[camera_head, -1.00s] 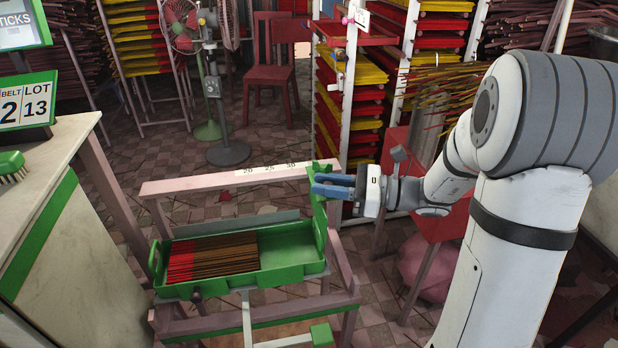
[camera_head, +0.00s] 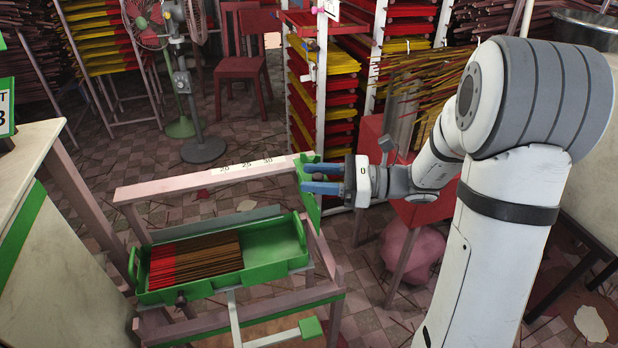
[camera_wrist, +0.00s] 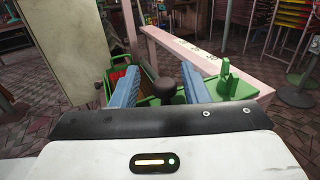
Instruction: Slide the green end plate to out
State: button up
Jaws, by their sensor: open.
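The green end plate (camera_head: 309,190) stands upright at the right end of the pink rail (camera_head: 205,183), right of the 30 mark. It is partly hidden behind my fingers. My gripper (camera_head: 318,178) is open, with its two blue fingers pointing left across the plate. In the wrist view, the open fingers of my gripper (camera_wrist: 158,82) lie either side of a dark round knob (camera_wrist: 166,88). Contact with it cannot be told. A green bracket (camera_wrist: 230,82), apparently part of the end plate, shows right of the fingers.
A green tray (camera_head: 277,262) holding red and brown incense sticks (camera_head: 197,257) sits on the pink stand, just left of the plate. A counter (camera_head: 30,225) stands at left. A red-and-yellow drying rack (camera_head: 325,85) is behind. Patterned floor is open beyond the rail.

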jog(key=d+p, duration=0.1)
jog(key=d, duration=0.6)
jog(key=shift+s+d, duration=0.35)
jog(key=shift+s, duration=0.1)
